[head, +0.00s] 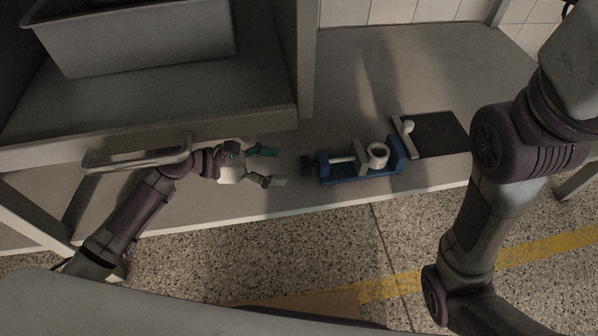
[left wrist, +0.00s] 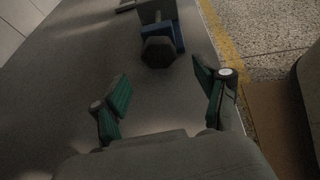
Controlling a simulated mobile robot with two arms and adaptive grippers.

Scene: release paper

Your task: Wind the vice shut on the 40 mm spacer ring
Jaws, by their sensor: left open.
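The blue vice (head: 345,179) lies on the bench with its dark hexagonal knob (head: 307,166) at the left end. A pale screw (head: 340,159) runs to the grey sliding jaw (head: 360,159). The white spacer ring (head: 377,152) sits between this jaw and the blue fixed jaw (head: 398,154); I cannot tell whether both touch it. My left gripper (head: 272,167) is open and empty, left of the knob and apart from it. In the left wrist view the knob (left wrist: 158,52) is ahead, between and beyond the open fingers (left wrist: 162,88). My right gripper is out of view.
A dark plate (head: 442,134) with a grey bar and white ball lies right of the vice. A grey bin (head: 140,40) stands on the shelf. The bench's front edge runs close below the vice.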

